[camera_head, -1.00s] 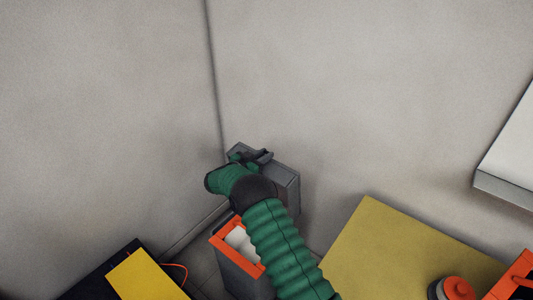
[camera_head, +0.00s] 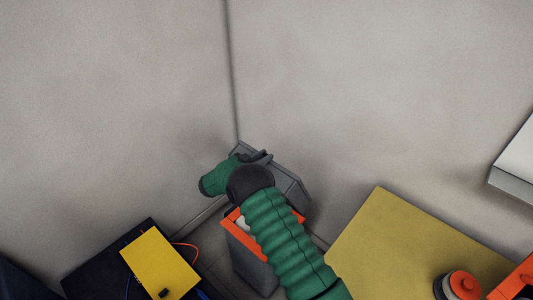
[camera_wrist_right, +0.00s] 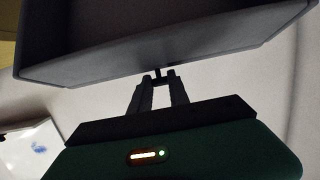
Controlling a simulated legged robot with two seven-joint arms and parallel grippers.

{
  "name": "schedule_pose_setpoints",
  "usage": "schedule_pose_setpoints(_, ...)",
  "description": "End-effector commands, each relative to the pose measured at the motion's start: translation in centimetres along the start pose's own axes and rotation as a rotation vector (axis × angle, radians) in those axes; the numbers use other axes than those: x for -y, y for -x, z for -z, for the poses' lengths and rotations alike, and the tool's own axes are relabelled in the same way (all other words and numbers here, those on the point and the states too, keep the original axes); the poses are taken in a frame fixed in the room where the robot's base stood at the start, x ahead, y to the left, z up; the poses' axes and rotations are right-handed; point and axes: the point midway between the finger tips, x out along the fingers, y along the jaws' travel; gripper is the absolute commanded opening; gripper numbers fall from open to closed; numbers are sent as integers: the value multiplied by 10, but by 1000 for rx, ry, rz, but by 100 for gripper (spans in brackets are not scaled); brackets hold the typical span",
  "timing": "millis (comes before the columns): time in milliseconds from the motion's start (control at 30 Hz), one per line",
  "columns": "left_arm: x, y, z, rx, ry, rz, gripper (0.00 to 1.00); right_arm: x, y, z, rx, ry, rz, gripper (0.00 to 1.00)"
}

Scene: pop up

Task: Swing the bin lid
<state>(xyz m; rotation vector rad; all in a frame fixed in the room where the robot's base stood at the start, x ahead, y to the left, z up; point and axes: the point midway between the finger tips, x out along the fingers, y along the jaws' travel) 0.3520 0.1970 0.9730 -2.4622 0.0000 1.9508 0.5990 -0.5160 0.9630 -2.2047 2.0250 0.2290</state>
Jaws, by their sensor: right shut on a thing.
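The bin (camera_head: 250,262) is a grey box with an orange rim, standing on the floor near the wall corner. Its white contents show only at the left of the opening, since my right arm covers much of it. The grey lid (camera_head: 291,186) stands raised at the back of the bin, partly behind my arm. My right gripper (camera_head: 262,157) is at the lid's upper edge. In the right wrist view, its fingers (camera_wrist_right: 158,82) are shut on the edge of the lid (camera_wrist_right: 170,52), but the exact contact is dark. My left gripper is out of view.
A yellow-green board (camera_head: 415,245) lies to the right, with a red-topped round object (camera_head: 463,286) on it. A yellow box (camera_head: 160,264) with cables sits on a dark surface at lower left. Walls (camera_head: 330,90) stand close behind the bin.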

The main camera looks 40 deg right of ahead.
Motion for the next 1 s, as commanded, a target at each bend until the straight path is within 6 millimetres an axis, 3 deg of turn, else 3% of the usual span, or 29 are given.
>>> schedule_pose_setpoints(267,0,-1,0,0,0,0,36,1,2,-2,3,1,4,0)
schedule_pose_setpoints(1000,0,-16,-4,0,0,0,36,1,48,-51,6,2,5,0)
